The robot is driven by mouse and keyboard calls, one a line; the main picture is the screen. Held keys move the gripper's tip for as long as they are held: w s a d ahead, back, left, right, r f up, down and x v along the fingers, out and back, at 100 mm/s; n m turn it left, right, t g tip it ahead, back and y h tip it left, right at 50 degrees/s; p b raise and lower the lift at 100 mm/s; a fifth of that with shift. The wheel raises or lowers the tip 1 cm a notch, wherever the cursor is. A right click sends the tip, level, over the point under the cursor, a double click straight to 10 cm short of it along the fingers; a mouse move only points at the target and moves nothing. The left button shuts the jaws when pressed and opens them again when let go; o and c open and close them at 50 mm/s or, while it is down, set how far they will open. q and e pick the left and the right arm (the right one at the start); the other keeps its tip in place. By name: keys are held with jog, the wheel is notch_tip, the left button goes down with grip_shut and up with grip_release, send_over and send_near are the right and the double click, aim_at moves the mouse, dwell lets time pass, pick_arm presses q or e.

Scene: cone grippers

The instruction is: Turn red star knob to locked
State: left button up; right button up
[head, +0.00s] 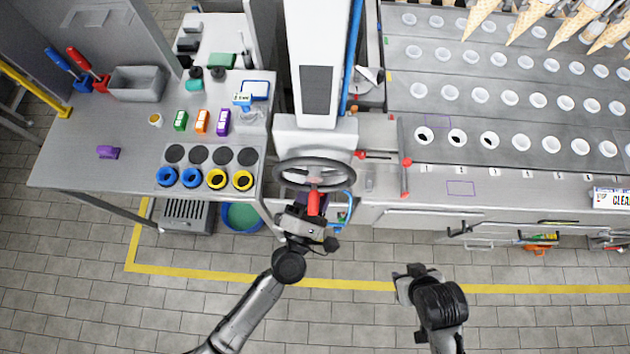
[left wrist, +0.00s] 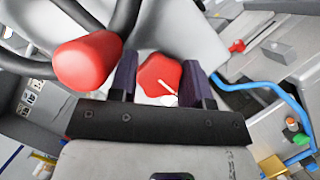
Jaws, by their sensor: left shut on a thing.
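The red star knob (left wrist: 156,72) shows in the left wrist view, with a white line on its face slanting to the lower right. It sits between the two dark purple fingers of my left gripper (left wrist: 162,84), which is shut on it. In the head view my left gripper (head: 309,206) is below the handwheel, and the knob cannot be made out there. Any locked or unlocked marking is not readable. My right gripper (head: 408,278) is over the floor at the lower right, away from the knob; its fingers are not clear.
The grey handwheel (head: 315,165) with its red handle (head: 313,203) is close to my left gripper; the handle also shows beside the left finger in the left wrist view (left wrist: 88,60). A blue hose (left wrist: 265,88) runs at the right. A tool table (head: 90,165) stands left; a cone conveyor stands right.

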dwell(0.3)
pick_arm(q)
jog(key=o, duration=0.9)
jog(key=shift+c, duration=0.2)
